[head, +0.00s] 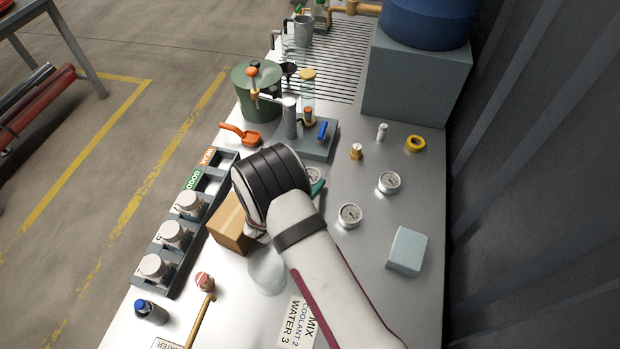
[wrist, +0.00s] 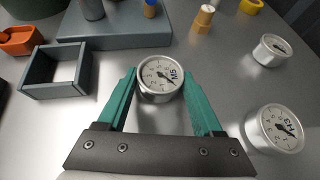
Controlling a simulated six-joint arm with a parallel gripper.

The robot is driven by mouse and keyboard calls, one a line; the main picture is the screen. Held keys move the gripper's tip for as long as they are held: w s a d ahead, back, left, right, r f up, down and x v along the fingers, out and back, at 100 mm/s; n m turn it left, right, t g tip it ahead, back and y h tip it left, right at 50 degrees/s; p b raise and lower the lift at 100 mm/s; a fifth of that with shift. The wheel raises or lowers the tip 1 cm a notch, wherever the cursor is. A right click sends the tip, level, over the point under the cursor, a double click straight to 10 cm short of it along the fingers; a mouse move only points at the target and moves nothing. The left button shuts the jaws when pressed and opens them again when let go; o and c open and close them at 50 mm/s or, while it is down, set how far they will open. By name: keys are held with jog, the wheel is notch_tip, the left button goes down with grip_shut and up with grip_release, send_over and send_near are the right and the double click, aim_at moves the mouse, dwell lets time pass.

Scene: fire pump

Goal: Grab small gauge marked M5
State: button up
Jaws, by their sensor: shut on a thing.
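A small round gauge with a silver rim and white dial (wrist: 160,77) sits between the green fingers of my gripper (wrist: 162,88) in the wrist view. Its dark blue marking is tilted and looks like M5. The fingers are shut on its sides. In the head view only part of this gauge (head: 313,173) shows past my wrist, with a green finger of my gripper (head: 318,187) beside it. A second gauge, marked H3 (wrist: 279,128), lies to the right. A third gauge (wrist: 271,49) lies farther back; its marking is too small to read.
A grey rack (head: 152,250) with white-topped jars and labelled slots runs along the left edge. A cardboard box (head: 232,226) stands close left of my wrist. A grey stand (head: 318,148) is behind the gripper, a pale block (head: 407,250) to the right. A brass fitting (head: 356,151) stands behind.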

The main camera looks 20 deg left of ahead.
jog(key=c, duration=0.4)
jog(key=shift+r, duration=0.15)
